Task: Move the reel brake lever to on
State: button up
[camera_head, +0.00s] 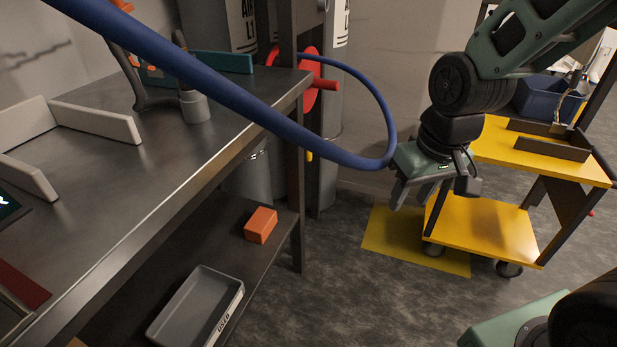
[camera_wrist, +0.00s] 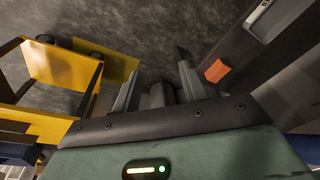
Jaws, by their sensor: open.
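A red reel-like disc (camera_head: 312,78) is behind the far right corner of the bench, partly hidden by the bench leg. A short red bar (camera_head: 325,84) sticks out from it to the right; I cannot tell whether this is the brake lever or how it is set. A thick blue hose (camera_head: 376,108) crosses the head view and loops down beside my gripper. My gripper (camera_head: 430,195) hangs in the air right of the bench, apart from the red parts. In the wrist view its fingers (camera_wrist: 160,78) are spread, with no held object visible between them.
The metal bench (camera_head: 100,190) fills the left. Its lower shelf holds an orange block (camera_head: 261,225) and a grey tray (camera_head: 198,308) marked USED. A yellow cart (camera_head: 480,228) stands right, close behind my gripper. Grey cylinders stand behind the bench.

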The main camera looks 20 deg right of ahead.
jog(key=w+d+f+m+g+y+b, duration=0.1)
jog(key=w+d+f+m+b, duration=0.15)
jog(key=f, duration=0.35)
jog(key=w+d+f+m+b, duration=0.1)
jog(key=w+f+m+b, duration=0.1)
jog(key=w+f+b, duration=0.3)
jog(key=m+t+y, duration=0.7)
jog(key=m+y, duration=0.8)
jog(key=m, duration=0.4)
send_near(308, 152)
jog(key=shift+w+d+f+b+x, duration=0.1)
jog(key=shift+w+f+b+x, duration=0.1)
jog(key=shift+b+x, duration=1.15)
jog(key=shift+w+d+f+b+x, duration=0.15)
jog(key=shift+b+x, duration=0.4)
jog(key=shift+x, duration=1.45)
jog(key=shift+w+f+b+x, duration=0.2)
jog(key=shift+b+x, duration=0.75)
jog(key=shift+x, duration=0.75)
jog(key=shift+r, duration=0.1)
jog(key=shift+c, duration=0.3)
jog(key=c, duration=0.9)
